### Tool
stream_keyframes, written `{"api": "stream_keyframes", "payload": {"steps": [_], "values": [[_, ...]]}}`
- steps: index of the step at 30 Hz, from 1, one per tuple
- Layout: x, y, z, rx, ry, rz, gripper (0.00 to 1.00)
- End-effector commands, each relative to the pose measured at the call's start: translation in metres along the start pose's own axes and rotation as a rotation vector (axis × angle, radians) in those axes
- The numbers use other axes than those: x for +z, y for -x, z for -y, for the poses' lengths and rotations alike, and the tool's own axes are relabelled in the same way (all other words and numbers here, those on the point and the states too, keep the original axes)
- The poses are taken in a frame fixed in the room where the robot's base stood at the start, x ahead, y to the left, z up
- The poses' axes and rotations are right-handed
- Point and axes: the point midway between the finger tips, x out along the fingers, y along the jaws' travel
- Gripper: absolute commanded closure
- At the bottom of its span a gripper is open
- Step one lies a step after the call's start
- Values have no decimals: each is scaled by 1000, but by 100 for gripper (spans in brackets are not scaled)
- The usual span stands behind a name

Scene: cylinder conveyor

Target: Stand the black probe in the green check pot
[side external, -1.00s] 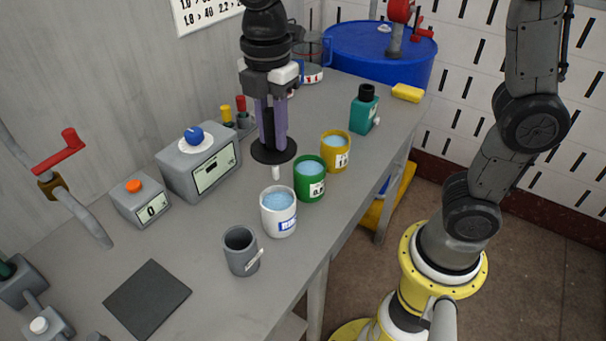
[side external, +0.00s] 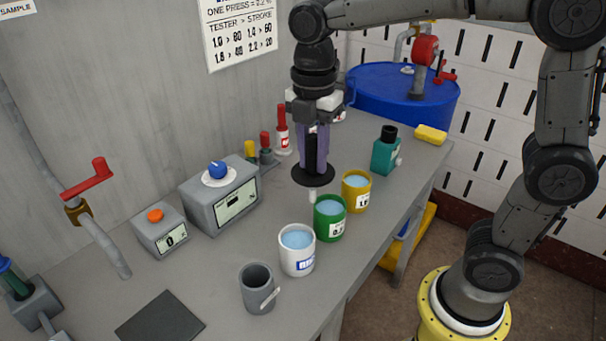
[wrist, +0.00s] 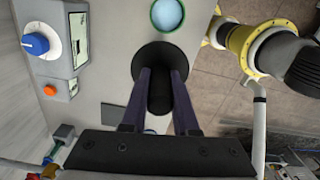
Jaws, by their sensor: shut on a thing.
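My gripper (side external: 315,150) points down with its purple fingers shut on the black probe (side external: 313,177). The probe has a wide black disc and a short white tip below it, and hangs upright. The green check pot (side external: 329,222) holds pale blue liquid and stands on the bench. In the side view the probe tip shows just up and left of the pot's rim, outside its opening. In the wrist view the gripper (wrist: 160,100) holds the probe (wrist: 160,62); the disc hides its tip.
A white pot (side external: 297,254) and a yellow pot (side external: 356,192) flank the green one in a row. A grey cup (side external: 257,290) stands in front.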

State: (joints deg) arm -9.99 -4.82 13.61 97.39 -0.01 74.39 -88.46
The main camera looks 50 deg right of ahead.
Motion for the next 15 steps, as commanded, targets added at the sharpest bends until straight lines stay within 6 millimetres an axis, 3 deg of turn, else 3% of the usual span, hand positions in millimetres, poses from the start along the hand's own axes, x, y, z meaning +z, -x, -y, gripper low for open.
{"api": "stream_keyframes", "payload": {"steps": [1, 6, 15], "values": [[16, 2, 2, 2, -22, 0, 100], [50, 4, 8, 6, -95, -1, 100], [66, 5, 11, 10, -150, -1, 100]]}}
